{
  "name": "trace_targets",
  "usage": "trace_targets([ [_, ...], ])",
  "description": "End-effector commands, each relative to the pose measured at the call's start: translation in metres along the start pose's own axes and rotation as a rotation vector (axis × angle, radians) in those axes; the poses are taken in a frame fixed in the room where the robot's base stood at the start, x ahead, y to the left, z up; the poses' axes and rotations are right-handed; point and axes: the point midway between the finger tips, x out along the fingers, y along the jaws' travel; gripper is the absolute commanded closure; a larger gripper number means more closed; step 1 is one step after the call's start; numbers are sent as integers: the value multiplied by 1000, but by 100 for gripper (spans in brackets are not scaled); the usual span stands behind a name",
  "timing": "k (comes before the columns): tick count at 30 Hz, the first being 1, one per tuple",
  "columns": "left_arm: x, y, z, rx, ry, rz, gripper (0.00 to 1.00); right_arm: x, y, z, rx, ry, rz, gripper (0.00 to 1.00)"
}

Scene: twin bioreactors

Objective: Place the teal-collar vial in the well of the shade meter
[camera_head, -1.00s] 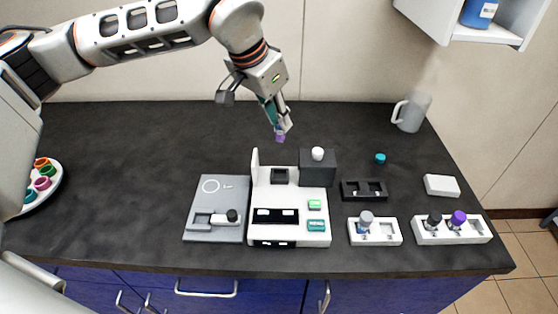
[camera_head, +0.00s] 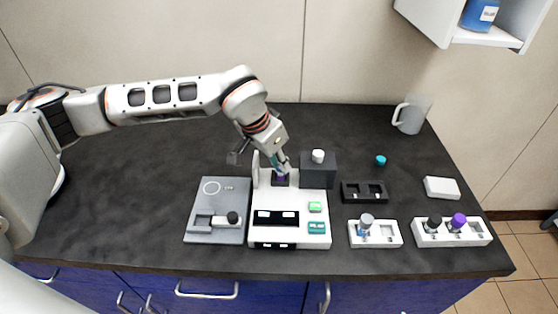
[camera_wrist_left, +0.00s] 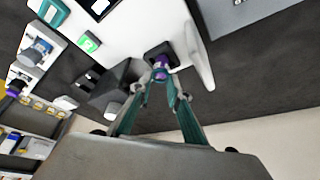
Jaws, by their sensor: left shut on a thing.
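My left gripper (camera_head: 282,168) is shut on a small vial (camera_wrist_left: 160,72) with purple contents, presumably the teal-collar vial. Its collar is hard to tell from the teal fingers. The white shade meter (camera_head: 262,232) stands mid-counter, with a dark square well (camera_wrist_left: 153,50) near its back upright plate. The vial's lower end is at the well's mouth; I cannot tell how far it is inside. In the head view the fingers partly hide the vial and the well. My right gripper is not in view.
A grey plate device (camera_head: 235,195) adjoins the meter's left side. A dark block (camera_head: 318,173) with a white knob stands at its right. Further right are a black rack (camera_head: 364,198), two white racks (camera_head: 390,240) (camera_head: 480,237) with vials, a teal cap (camera_head: 380,160), and a mug (camera_head: 411,116).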

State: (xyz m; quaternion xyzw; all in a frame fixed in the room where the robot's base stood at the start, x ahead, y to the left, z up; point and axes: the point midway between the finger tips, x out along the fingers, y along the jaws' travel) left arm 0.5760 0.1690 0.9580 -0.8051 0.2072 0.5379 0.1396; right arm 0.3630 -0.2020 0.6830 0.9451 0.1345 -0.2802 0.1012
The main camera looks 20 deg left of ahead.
Motion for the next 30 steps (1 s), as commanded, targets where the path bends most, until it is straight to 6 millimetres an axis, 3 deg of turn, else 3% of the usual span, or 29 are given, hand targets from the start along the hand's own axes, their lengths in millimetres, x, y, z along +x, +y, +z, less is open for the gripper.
trace_targets([
  [7, 3, 0, 1, 1, 0, 0, 98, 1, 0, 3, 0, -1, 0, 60],
  [8, 3, 0, 1, 1, 0, 0, 80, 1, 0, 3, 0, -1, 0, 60],
  [9, 2, 0, 1, 1, 0, 0, 70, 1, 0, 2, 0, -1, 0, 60],
  [10, 2, 0, 1, 1, 0, 0, 66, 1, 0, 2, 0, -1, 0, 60],
  [23, -4, 0, -1, 0, 1, 0, 66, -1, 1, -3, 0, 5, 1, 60],
  [30, -44, -1, -2, 1, 4, -2, 66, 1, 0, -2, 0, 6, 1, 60],
])
